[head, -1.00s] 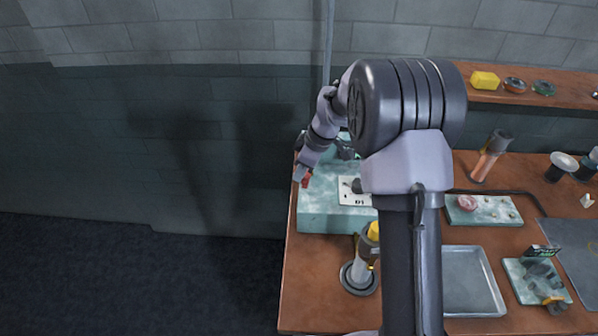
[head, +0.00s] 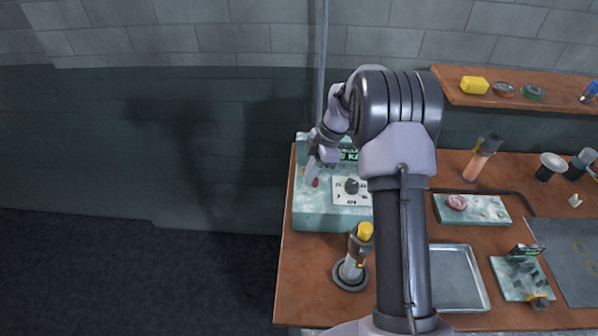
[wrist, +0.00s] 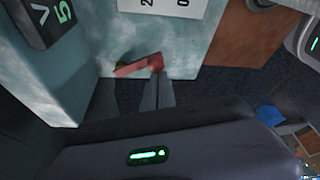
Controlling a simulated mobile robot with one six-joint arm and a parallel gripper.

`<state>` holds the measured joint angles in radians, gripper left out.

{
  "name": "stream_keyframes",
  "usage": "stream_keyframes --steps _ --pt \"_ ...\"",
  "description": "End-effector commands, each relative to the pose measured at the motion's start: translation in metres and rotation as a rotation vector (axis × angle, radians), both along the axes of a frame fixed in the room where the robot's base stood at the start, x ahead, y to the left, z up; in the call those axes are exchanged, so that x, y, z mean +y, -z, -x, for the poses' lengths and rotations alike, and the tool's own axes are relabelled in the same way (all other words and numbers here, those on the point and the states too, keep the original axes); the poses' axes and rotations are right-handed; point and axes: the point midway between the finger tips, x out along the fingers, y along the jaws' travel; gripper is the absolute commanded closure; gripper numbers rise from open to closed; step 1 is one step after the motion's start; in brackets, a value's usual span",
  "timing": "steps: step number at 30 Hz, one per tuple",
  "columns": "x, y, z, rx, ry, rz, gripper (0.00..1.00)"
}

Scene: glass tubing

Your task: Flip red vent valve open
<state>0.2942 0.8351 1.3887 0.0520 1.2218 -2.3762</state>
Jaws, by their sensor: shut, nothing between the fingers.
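The red vent valve (head: 316,182) is a small red handle on the left part of a pale teal box (head: 330,217) at the table's left end. In the wrist view the red handle (wrist: 138,67) lies nearly crosswise at the box's edge, with a brass-coloured bit at its left end. My gripper (head: 308,182) is at the handle, its fingers together and empty. In the wrist view the fingertips (wrist: 157,76) meet the handle's right end, seemingly touching it; exact contact is unclear. The fingers hide part of the handle in the head view.
A white plate with a dark knob (head: 351,187) and a green-lit display (head: 349,155) are on the box, close to my gripper. A yellow-topped cylinder (head: 357,250) stands in front. A metal tray (head: 457,277) lies right of my arm. Floor left of the table is clear.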

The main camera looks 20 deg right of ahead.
Motion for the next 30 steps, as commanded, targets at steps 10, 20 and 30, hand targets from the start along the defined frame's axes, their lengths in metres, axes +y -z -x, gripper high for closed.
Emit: stream_keyframes --steps 10,20,30 --pt "-0.021 0.0 0.001 0.001 0.017 0.0 1.0" --pt "-0.028 0.001 0.0 0.001 0.019 0.0 1.0" --pt "-0.029 0.001 0.0 0.0 0.019 0.001 1.0"
